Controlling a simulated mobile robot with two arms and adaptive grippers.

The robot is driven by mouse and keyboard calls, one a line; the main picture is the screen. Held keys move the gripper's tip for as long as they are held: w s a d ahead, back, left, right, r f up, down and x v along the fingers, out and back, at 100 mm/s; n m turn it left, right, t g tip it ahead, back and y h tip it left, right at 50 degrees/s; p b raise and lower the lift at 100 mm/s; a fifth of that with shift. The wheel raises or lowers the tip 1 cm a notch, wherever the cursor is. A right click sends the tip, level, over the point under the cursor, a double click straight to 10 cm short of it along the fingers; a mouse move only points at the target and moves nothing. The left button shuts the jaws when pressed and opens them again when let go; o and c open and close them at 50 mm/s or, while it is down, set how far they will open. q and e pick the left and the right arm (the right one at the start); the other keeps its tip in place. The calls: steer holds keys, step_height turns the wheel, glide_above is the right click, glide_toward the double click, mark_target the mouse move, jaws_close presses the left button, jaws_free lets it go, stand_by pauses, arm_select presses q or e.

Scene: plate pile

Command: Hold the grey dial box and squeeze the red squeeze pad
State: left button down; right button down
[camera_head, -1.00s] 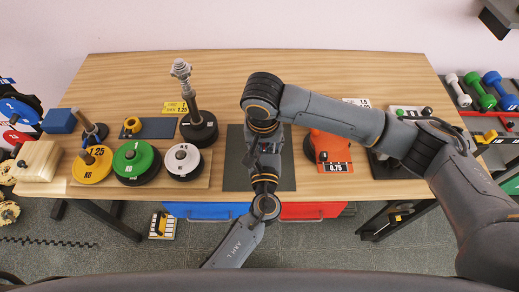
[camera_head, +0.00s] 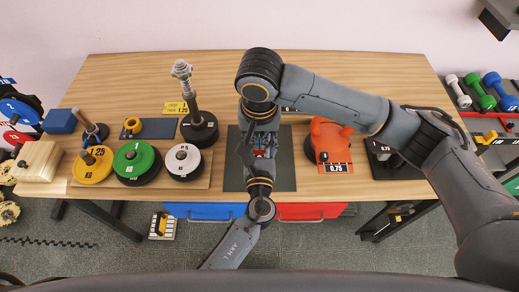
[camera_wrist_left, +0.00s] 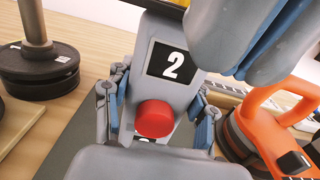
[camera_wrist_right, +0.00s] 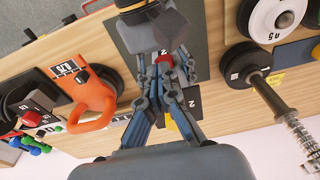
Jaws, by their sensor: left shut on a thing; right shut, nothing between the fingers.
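The grey dial box (camera_wrist_left: 183,88) has a black label with a white 2 and shows in the left wrist view. The red squeeze pad (camera_wrist_left: 155,118) is a round button on its near face. My left gripper (camera_wrist_left: 160,98) is shut on the box, one finger on each side. In the head view the pad (camera_head: 262,153) is a small red patch, and the arms hide most of the box. My right gripper (camera_wrist_right: 164,88) is shut and empty close to the box. Whether its fingers touch the box or pad cannot be told.
A dark mat (camera_head: 284,180) lies under the grippers. An orange kettlebell (camera_head: 327,140) stands close on the right. A black-based post (camera_head: 199,130) and white, green and yellow plates stand on the left. The back of the table is clear.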

arm_select(q)
steer(key=shift+r, duration=0.15)
steer(key=shift+c, duration=1.9)
jaws_free()
